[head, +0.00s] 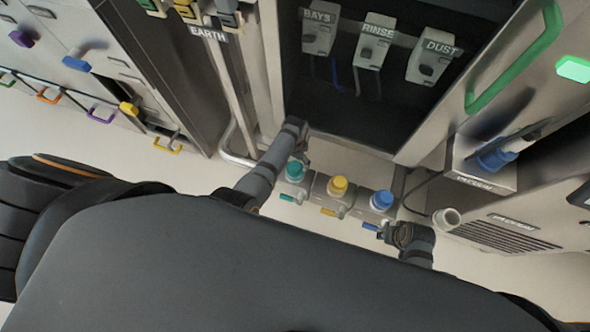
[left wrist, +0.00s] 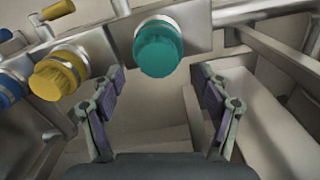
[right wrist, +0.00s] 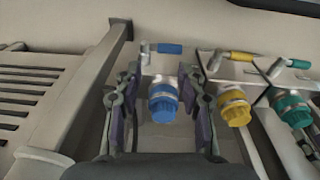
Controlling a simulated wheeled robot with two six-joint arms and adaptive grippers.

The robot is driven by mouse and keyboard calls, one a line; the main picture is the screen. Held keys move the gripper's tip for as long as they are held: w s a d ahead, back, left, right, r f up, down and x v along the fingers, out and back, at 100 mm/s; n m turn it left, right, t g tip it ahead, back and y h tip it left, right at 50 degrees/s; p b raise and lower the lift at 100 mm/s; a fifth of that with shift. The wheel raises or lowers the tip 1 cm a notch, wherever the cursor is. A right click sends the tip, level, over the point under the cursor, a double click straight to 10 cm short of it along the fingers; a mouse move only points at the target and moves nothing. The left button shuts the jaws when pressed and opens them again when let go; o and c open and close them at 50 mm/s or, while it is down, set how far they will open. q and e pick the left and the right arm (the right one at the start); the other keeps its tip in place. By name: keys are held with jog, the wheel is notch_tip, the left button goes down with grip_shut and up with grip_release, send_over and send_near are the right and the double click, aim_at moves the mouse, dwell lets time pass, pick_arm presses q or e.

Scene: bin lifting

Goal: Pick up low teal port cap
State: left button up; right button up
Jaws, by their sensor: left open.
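The teal port cap (head: 294,171) is the leftmost of a low row of caps in the head view. In the left wrist view the teal cap (left wrist: 158,52) sits on a pale collar, just past the fingertips and roughly centred between them. My left gripper (left wrist: 157,76) is open and empty; in the head view it (head: 302,153) is beside the teal cap. My right gripper (right wrist: 159,70) is open. The blue cap (right wrist: 163,104) shows between its fingers with gaps on both sides; I cannot tell its depth between them.
A yellow cap (head: 338,186) and the blue cap (head: 382,200) stand to the right of the teal one. Coloured handles stick out by the caps. A dark cabinet bay (head: 350,110) is behind the row. A metal channel (left wrist: 265,125) lies right of my left gripper.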

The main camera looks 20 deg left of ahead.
aim_at(295, 165)
pick_arm(q)
notch_tip(295, 165, down, 4)
jog(key=b, duration=0.3)
jog(key=shift+d+r+b, duration=0.15)
jog(key=shift+b, duration=0.25)
jog(key=shift+r, duration=0.1)
jog(key=c, duration=1.5)
pick_arm(e)
notch_tip(295, 165, up, 8)
jog(key=a, duration=0.2)
jog(key=shift+a+f+t+y, duration=0.25)
jog(key=shift+a+t+y, duration=0.05)
jog(key=shift+t+y, duration=0.1)
